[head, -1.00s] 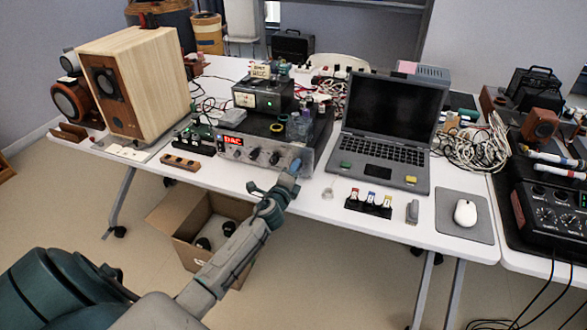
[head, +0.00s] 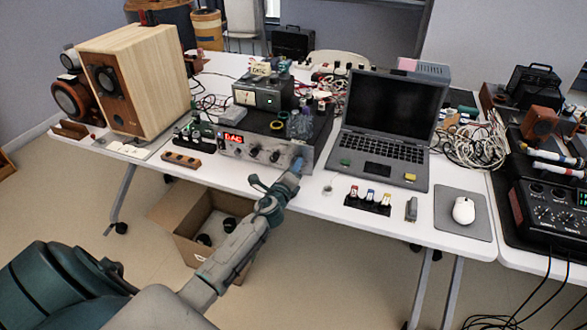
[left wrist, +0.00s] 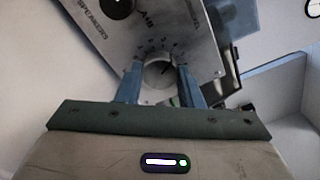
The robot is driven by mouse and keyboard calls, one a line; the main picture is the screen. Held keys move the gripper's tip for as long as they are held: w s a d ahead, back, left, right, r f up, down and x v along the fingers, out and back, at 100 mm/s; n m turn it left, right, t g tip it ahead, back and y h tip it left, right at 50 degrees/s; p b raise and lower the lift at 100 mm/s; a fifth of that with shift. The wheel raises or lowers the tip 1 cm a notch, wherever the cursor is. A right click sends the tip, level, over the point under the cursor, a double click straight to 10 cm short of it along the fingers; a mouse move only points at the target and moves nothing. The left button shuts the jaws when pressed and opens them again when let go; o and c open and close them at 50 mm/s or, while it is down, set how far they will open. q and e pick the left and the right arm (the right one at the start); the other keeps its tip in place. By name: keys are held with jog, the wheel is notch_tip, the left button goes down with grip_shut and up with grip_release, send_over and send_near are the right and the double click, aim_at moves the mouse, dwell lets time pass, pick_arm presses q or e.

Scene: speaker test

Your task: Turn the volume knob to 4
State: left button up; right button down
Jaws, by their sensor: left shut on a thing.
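The silver amplifier with the red lit display (head: 236,139) stands at the table's front edge, with dark knobs along its front. My left gripper (head: 297,166) is at the right end of that front. In the left wrist view, the fingers of my left gripper (left wrist: 159,88) are on both sides of a round silver knob (left wrist: 158,72), shut on it. A dark pointer line on the knob points to the upper right. Small figures are printed around its upper side, too small to read surely. In the head view the gripper hides this knob. My right gripper is not in view.
An open laptop (head: 384,150) stands right of the amplifier, and a wooden speaker (head: 150,75) stands left. A small rack with coloured tabs (head: 367,200) and a mouse (head: 463,210) are near the front edge. An open cardboard box (head: 190,248) is on the floor below.

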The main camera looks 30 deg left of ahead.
pick_arm(q)
jog(key=shift+f, duration=0.1)
jog(key=o, duration=1)
jog(key=shift+c, duration=0.2)
jog(key=shift+s, duration=0.1)
jog(key=v, duration=0.4)
jog(key=shift+s+d, duration=0.15)
jog(key=shift+s, duration=0.2)
jog(key=b+v, duration=0.1)
jog(key=v, duration=0.5)
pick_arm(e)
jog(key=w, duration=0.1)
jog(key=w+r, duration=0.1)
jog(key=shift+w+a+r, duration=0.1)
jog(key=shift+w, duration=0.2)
